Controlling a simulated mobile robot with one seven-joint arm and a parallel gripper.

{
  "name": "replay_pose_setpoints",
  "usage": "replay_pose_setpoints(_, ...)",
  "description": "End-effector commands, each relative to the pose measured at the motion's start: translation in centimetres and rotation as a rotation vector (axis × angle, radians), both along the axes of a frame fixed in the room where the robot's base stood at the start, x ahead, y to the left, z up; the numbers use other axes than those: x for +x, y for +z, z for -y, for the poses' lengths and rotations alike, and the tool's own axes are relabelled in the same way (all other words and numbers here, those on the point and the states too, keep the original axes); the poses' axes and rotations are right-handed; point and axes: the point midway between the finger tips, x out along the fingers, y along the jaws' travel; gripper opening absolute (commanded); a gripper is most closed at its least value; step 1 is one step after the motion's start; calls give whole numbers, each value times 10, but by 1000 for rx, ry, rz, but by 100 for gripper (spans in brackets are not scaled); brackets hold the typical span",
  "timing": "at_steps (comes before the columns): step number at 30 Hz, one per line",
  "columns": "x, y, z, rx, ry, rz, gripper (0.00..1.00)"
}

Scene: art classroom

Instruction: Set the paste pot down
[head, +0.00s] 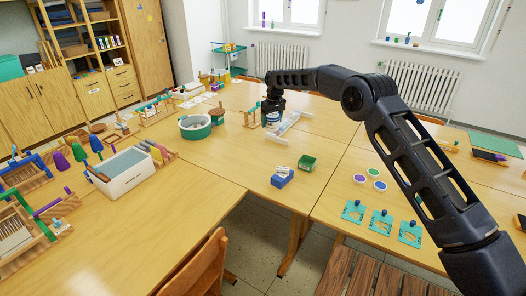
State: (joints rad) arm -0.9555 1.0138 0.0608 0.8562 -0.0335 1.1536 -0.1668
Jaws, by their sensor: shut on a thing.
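My gripper (273,110) reaches over the far middle of the tables and points down. It is shut on the paste pot (272,119), a small pale pot with a blue part, mostly hidden under the fingers. The pot appears upright. Whether its base touches the table (240,150) or hangs just above it, I cannot tell. A long whitish rack or tray (290,126) lies right beside the pot on its right.
A small wooden rack (252,117) stands just left of the gripper. A green-rimmed round tub (196,126) is further left. Table between tub and blue box is clear.

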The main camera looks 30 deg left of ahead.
Motion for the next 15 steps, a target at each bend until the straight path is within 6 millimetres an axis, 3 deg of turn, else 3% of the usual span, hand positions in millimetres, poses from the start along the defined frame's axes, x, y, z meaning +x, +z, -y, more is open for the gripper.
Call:
replay_pose_setpoints(1,-16,1,-11,1,0,-1,45)
replay_pose_setpoints(6,-59,1,-39,1,-20,0,45)
replay_pose_setpoints(10,-80,2,-52,1,-33,0,45)
replay_pose_setpoints(15,-89,-11,-57,-1,-40,-2,45)
